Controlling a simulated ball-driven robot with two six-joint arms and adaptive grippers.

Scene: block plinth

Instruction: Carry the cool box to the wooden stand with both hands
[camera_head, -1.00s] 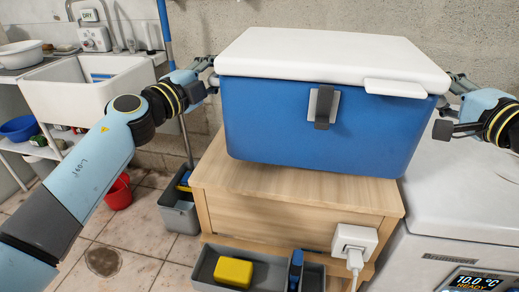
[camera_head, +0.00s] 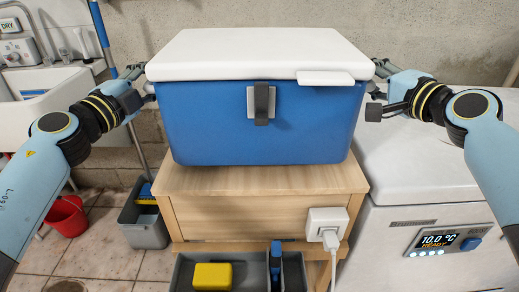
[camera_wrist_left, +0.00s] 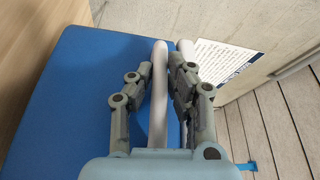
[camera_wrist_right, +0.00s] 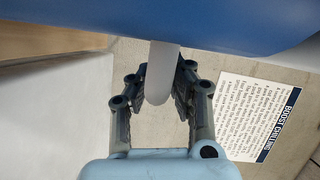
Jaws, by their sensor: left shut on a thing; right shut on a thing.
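The cool box (camera_head: 205,120) is blue with a white lid (camera_head: 250,52) and a grey latch in front. It sits level over the top of the wooden stand (camera_head: 225,215) in the head view, about centred; I cannot tell if its underside touches. My left gripper (camera_head: 143,85) is at its left end, shut on a white handle (camera_wrist_left: 159,95), with the blue wall beside it in the left wrist view. My right gripper (camera_head: 378,85) is at its right end, shut on the other white handle (camera_wrist_right: 161,72). The fingertips are partly hidden in the head view.
A white chest unit (camera_head: 430,180) with a lit display stands right of the stand. A grey tray (camera_head: 250,272) with a yellow block (camera_head: 212,276) is in front, below a white socket (camera_head: 326,222). A red bucket (camera_head: 66,216) and grey bin (camera_head: 143,225) are on the left floor.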

